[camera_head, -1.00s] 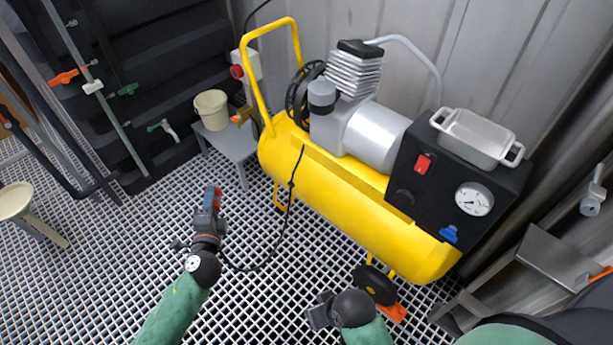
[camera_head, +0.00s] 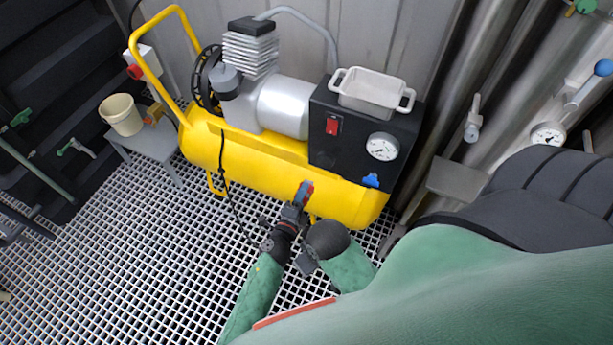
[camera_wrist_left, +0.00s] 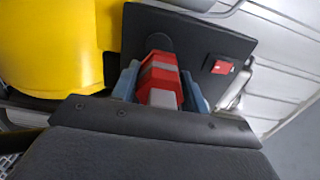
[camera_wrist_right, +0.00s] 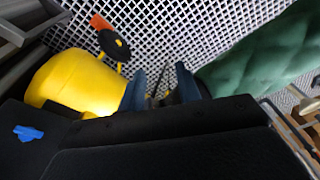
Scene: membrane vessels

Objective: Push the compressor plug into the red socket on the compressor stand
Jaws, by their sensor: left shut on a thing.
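The compressor plug (camera_wrist_left: 160,78), red with grey bands, is held between the blue fingers of my left gripper (camera_wrist_left: 160,88) in the left wrist view. In the head view my left gripper (camera_head: 304,196) holds the plug in front of the yellow tank, below the black panel. The red round part (camera_head: 135,72), which looks like the socket, is on a white box behind the yellow handle at upper left, well away from the plug. My right gripper (camera_wrist_right: 162,88) is open and empty in the right wrist view; in the head view it is low beside the left wrist.
The yellow compressor (camera_head: 270,170) fills the middle. Its black panel (camera_head: 345,135) bears a red switch (camera_head: 333,125), a gauge (camera_head: 382,146) and a white tray (camera_head: 372,95). A grey stool with a cream bucket (camera_head: 121,114) stands at left. The grating (camera_head: 110,260) at lower left is clear.

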